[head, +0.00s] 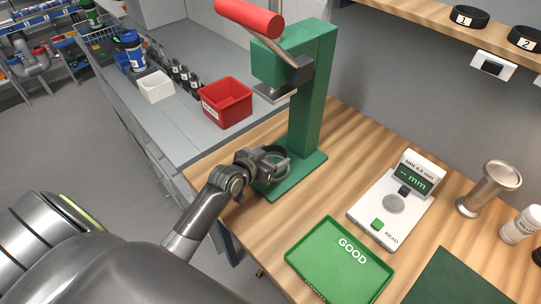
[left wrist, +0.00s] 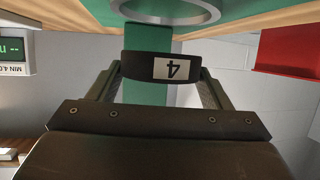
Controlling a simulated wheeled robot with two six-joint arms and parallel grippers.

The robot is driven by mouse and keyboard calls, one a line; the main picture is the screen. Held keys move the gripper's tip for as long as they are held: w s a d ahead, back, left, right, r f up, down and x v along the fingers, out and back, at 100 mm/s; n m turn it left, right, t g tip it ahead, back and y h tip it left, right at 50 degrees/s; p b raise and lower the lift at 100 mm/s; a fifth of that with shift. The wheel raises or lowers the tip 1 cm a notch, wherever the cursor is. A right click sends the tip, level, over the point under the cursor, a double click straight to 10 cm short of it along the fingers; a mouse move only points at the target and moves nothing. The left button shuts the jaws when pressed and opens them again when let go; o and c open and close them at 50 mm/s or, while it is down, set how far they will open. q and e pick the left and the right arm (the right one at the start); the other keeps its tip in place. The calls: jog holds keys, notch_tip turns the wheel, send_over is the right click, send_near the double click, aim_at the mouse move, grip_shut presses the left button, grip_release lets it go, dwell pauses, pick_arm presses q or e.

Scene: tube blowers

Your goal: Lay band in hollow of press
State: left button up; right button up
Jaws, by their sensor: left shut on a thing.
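The green press (head: 312,110) with a red-handled lever stands on the wooden table. At its base is a round metal-rimmed hollow, whose rim shows at the top of the left wrist view (left wrist: 168,17). My left gripper (head: 272,163) is at the front of the press base, close to the hollow. It is shut on a black band with a white "4" label (left wrist: 165,67). In the left wrist view, which looks inverted, a gap shows between band and rim. In the head view the gripper largely hides band and hollow. My right gripper is not in view.
A green GOOD tray (head: 315,280), a white gauge (head: 365,213) and a metal cylinder (head: 488,188) stand to the right. A red bin (head: 226,100) is on the grey bench behind. Bands 1 (head: 469,17) and 2 (head: 525,40) sit on the shelf.

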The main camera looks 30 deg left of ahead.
pick_arm(q)
jog(key=shift+f+b, duration=1.65)
jog(key=shift+f, duration=0.55)
jog(key=o, duration=1.1)
jog(key=shift+c, duration=0.2)
jog(key=b+v, duration=0.1)
jog(key=v, duration=1.6)
jog(key=shift+s, duration=0.2)
jog(key=shift+s+a, duration=0.1)
